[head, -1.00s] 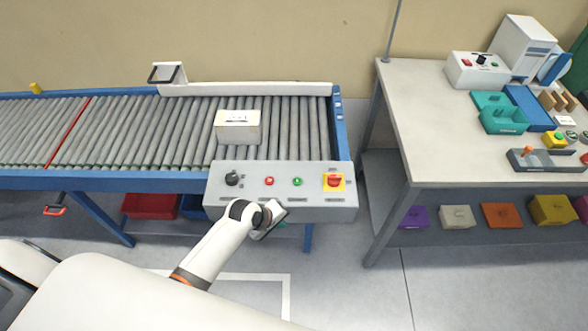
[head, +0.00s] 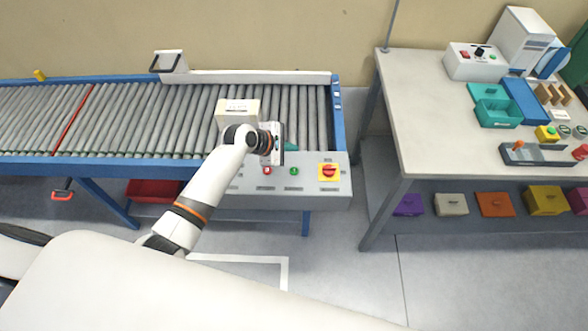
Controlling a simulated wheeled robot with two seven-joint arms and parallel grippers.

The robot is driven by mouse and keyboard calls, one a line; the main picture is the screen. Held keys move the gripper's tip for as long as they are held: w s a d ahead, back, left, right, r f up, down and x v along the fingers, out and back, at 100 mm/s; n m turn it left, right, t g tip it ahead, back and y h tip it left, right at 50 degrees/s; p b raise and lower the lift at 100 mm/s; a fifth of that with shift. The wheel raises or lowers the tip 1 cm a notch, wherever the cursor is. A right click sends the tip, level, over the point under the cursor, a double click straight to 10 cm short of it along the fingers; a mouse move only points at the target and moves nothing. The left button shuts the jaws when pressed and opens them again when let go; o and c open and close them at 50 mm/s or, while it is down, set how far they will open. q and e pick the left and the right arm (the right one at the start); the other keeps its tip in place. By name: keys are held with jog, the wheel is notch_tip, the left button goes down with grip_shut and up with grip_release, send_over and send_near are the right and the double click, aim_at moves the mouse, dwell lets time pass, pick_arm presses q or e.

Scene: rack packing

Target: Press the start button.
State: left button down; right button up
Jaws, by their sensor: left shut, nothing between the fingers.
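The grey control panel (head: 312,187) is on the front of the roller conveyor. It carries a green button (head: 294,171), a small red button (head: 267,170) and a large red knob on a yellow plate (head: 329,171). The labels are too small to read, so which button is marked start I cannot tell. My left gripper (head: 291,147) is shut and empty, above the panel's back edge and just behind the green button in the picture. It looks apart from the button. My arm hides the panel's left part. My right gripper is not in view.
A white box (head: 237,109) lies on the rollers (head: 130,120), partly behind my left wrist. A bench (head: 430,110) at right holds another control box (head: 485,62), teal trays (head: 497,112) and tools. Several coloured bins stand on its lower shelf. Floor before the panel is clear.

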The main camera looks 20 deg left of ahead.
pick_arm(q)
jog(key=shift+f, duration=0.1)
jog(key=b, duration=0.8)
send_over(291, 173)
notch_tip(291, 173, down, 7)
jog(key=shift+a+r, duration=0.1)
jog(key=shift+f, duration=0.9)
jog(key=shift+f, duration=0.15)
dwell(0.6)
jog(key=shift+f, duration=0.25)
